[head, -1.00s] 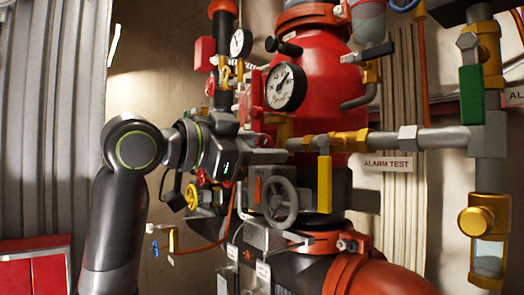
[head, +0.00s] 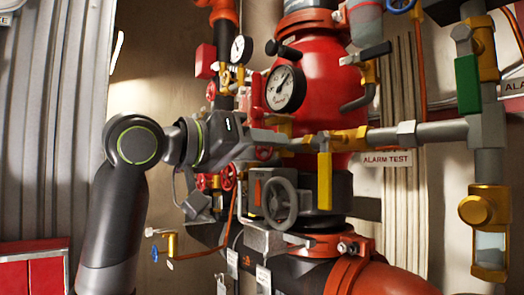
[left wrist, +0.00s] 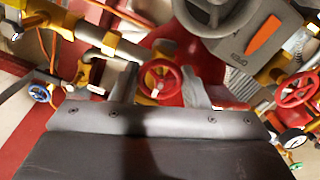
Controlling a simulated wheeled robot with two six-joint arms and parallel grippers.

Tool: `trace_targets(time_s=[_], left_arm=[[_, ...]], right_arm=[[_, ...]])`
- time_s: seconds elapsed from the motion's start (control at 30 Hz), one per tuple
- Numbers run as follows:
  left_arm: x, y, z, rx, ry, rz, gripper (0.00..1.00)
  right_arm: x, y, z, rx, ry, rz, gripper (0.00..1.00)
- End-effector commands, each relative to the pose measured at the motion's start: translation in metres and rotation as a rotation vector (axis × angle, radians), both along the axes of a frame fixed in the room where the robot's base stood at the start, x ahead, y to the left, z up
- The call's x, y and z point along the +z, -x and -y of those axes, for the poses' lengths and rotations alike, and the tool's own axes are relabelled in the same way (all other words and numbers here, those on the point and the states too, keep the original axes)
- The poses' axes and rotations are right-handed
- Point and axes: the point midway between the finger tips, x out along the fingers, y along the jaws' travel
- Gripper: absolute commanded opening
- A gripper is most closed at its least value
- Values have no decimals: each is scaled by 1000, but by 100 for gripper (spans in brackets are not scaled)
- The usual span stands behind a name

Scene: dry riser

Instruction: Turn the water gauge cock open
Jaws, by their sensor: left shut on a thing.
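A small red handwheel (left wrist: 160,80) sits between the two fingers of my left gripper (left wrist: 161,88) in the left wrist view; I take it to be the water gauge cock. The gripper is shut on it, with a finger on each side of the rim. In the head view my left gripper (head: 274,138) reaches in from the left, below the large white pressure gauge (head: 285,88). Part of the red wheel (head: 263,153) shows just under the fingers there. How far the cock is turned cannot be seen. My right gripper is out of view.
A grey handwheel (head: 280,201) stands just below the gripper. A yellow lever (head: 325,180) hangs to its right. More red handwheels (head: 228,177) are close under my wrist. A red main pipe (head: 318,100) stands behind. The corrugated wall at left is clear.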

Motion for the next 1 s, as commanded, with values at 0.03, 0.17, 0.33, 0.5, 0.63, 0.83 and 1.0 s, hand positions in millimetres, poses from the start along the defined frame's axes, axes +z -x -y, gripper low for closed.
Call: trace_targets(time_s=[0.03,0.17,0.33,0.5,0.63,0.83,1.0], left_arm=[[0,0,0,2,19,-23,18],[0,0,0,2,63,-84,18],[0,0,0,1,103,-138,18],[0,0,-1,1,123,-166,18],[1,-1,-1,1,128,-174,18],[1,-1,-1,1,130,-175,18],[1,-1,-1,1,130,-175,45]], right_arm=[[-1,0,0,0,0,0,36],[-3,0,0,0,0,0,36],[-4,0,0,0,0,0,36],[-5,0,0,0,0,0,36],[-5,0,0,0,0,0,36],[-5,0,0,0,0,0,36],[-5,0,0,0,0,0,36]])
